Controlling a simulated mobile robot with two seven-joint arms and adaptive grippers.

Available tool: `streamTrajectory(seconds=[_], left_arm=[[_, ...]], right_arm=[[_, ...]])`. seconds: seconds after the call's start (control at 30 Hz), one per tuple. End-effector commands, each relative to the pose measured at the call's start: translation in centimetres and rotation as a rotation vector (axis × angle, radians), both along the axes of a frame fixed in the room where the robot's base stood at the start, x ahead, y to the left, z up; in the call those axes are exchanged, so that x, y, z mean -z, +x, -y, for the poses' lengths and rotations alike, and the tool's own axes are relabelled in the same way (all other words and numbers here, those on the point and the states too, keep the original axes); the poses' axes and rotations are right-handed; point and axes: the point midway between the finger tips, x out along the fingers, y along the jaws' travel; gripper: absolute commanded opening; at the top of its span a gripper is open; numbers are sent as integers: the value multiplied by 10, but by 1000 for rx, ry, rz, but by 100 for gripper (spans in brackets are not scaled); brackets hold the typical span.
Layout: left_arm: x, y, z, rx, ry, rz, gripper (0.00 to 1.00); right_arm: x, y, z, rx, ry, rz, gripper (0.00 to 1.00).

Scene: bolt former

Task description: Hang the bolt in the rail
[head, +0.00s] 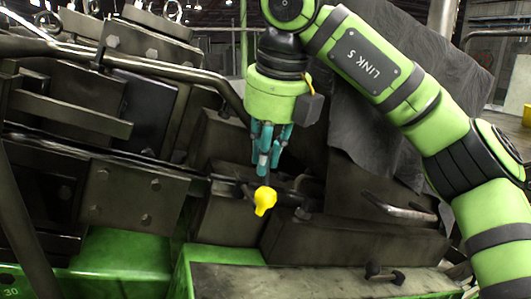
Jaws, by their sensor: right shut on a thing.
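My right gripper (264,170) comes down from above, fingers pointing down, with its arm entering from the right. It is shut on a small yellow bolt (265,200), which hangs just below the dark fingertips. The bolt is wider at the top and narrows downward. Behind and beside it is a dark slotted metal piece (290,197) that looks like the rail. I cannot tell whether the bolt touches it. My left gripper is not in view.
Dark machine blocks (135,195) fill the left side. A bent metal pipe (150,68) crosses above them. A dark handle (400,211) sits right of the bolt. A grey tray-like surface (320,281) with a green frame lies in front.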

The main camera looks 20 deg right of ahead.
Motion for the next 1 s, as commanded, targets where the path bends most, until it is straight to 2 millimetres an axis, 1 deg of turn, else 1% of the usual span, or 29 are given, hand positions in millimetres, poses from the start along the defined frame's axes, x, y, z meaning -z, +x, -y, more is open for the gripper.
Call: streamTrajectory(seconds=[0.33,0.77,1.0], left_arm=[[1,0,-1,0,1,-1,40],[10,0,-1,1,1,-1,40],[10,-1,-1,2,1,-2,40]], right_arm=[[0,0,0,0,0,1,0],[11,0,0,0,1,1,0],[11,0,0,0,1,1,0]])
